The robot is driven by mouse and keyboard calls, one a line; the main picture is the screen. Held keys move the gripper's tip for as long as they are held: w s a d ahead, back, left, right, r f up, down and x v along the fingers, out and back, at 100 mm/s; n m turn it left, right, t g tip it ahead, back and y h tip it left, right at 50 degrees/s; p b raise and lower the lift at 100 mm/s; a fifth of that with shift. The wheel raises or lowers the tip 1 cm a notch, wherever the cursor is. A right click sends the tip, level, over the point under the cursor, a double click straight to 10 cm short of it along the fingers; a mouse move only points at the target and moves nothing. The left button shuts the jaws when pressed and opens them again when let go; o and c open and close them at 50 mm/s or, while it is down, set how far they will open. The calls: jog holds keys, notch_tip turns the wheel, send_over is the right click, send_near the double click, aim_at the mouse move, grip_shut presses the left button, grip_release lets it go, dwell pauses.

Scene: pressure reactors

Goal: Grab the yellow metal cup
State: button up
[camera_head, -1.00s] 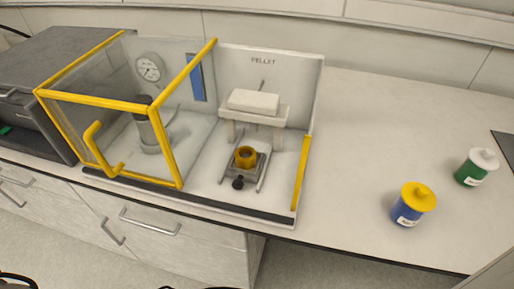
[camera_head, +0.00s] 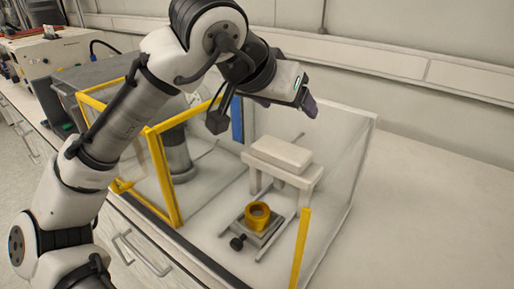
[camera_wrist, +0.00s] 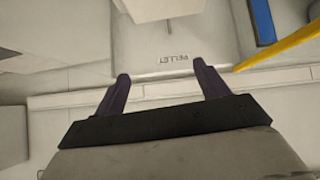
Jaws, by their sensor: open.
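The yellow metal cup (camera_head: 257,213) stands upright on a small grey plate (camera_head: 262,233) in the open right bay of the cabinet, below the white press block. My gripper (camera_head: 309,108) is high above the bay, up and to the right of the cup, and empty. In the wrist view its two dark fingers (camera_wrist: 164,88) are apart with nothing between them. The wrist view shows the "PELLET" label (camera_wrist: 174,58) and the back panel; the cup is not in it.
The white press block (camera_head: 281,153) on its posts overhangs behind the cup. A black knob (camera_head: 238,242) sits in front of the plate. A yellow-framed glass door (camera_head: 165,180) stands left of the bay, a yellow-edged side panel (camera_head: 300,250) to its right. The counter at right is clear.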

jog(key=s+a+f+n+g+y+b, duration=0.1)
jog(key=s+a+f+g+y, duration=0.1)
jog(key=a+f+g+y, duration=0.15)
jog(key=s+a+f+n+g+y, duration=0.1)
jog(key=s+a+f+g+y, duration=0.15)
jog(key=f, duration=0.25)
send_over(258, 215)
jog(key=s, duration=0.1)
jog(key=shift+h, duration=0.3)
jog(key=f, duration=0.7)
jog(key=shift+a+f, duration=0.1)
jog(key=shift+a, duration=0.2)
jog(key=shift+w+d+f, duration=0.1)
jog(key=shift+w+f, duration=0.1)
jog(key=shift+f, duration=1.4)
jog(key=shift+w+d+f, duration=0.1)
jog(key=shift+w+f, duration=0.1)
jog(key=shift+f, duration=1.4)
jog(key=c, duration=1.2)
jog(key=shift+o, duration=0.2)
jog(key=shift+r, duration=0.1)
